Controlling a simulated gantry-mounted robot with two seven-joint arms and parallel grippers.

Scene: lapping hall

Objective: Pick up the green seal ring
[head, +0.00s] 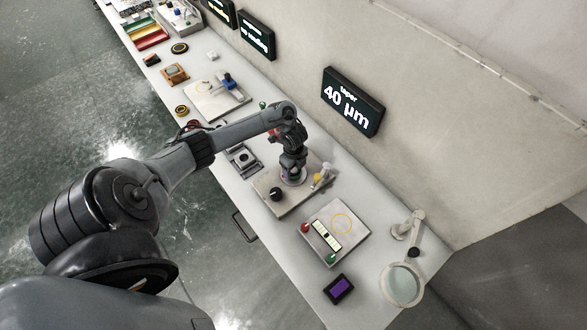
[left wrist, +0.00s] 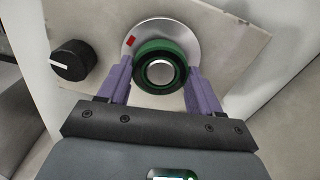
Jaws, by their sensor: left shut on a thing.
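The green seal ring (left wrist: 153,46) shows in the left wrist view, around a shiny round metal post (left wrist: 160,72). Below it is a silver disc (left wrist: 182,29) with a red mark. My left gripper (left wrist: 160,70) is shut on the ring, with one purple finger on each side. In the head view my left gripper (head: 293,178) points down at the plate of the same fixture, and the ring cannot be made out there. Whether the ring is clear of the disc cannot be told. My right gripper is not in view.
The fixture plate (head: 262,186) carries a black knob (head: 277,194) close to the gripper and a small arm with a yellow part (head: 319,177). A plate with red and green buttons (head: 351,225), a purple-screened box (head: 339,289) and a magnifier (head: 402,285) stand nearby. The wall runs behind.

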